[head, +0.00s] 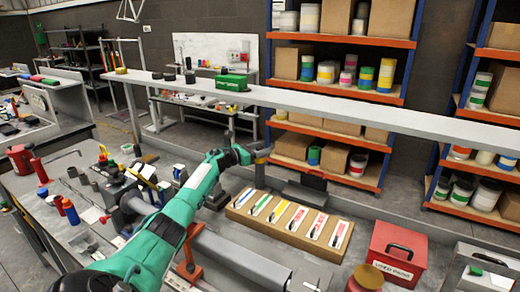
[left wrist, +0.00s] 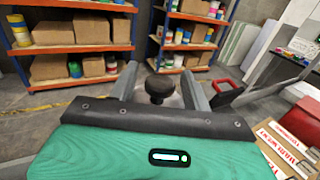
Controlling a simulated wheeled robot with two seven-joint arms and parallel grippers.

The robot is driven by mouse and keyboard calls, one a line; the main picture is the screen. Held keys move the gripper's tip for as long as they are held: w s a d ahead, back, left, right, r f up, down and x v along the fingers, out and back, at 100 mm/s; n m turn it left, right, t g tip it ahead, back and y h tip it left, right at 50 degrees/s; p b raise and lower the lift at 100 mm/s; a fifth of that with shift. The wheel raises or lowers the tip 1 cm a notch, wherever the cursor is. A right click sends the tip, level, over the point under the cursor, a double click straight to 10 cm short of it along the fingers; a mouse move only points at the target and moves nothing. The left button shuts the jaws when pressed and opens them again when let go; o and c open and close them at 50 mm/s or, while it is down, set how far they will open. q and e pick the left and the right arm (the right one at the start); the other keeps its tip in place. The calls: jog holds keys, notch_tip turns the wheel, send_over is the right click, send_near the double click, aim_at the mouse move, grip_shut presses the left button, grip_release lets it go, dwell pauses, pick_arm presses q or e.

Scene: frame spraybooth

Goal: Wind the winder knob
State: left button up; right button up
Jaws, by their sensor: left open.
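The winder knob (left wrist: 160,86) is a round black knob on a short stem, in the middle of the left wrist view. My left gripper (left wrist: 159,71) is open, with one grey finger on each side of the knob and a visible gap to each. In the head view my green left arm reaches in from the lower left, and its gripper (head: 256,152) is at the top of a grey upright post (head: 259,174). The knob itself is hard to make out there. The rest of the winder is mostly hidden behind the gripper body. My right gripper is not in view.
A wooden board (head: 272,225) with several labelled strips lies right of the arm. A red box (head: 393,255) with a black handle stands further right. A long grey shelf (head: 330,117) crosses behind the gripper. Bottles and tools crowd the bench at left.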

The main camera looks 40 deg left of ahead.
pick_arm(q)
jog(key=shift+c, duration=0.2)
jog(key=c, duration=0.9)
jog(key=shift+o, duration=0.2)
jog(key=shift+y, duration=0.3)
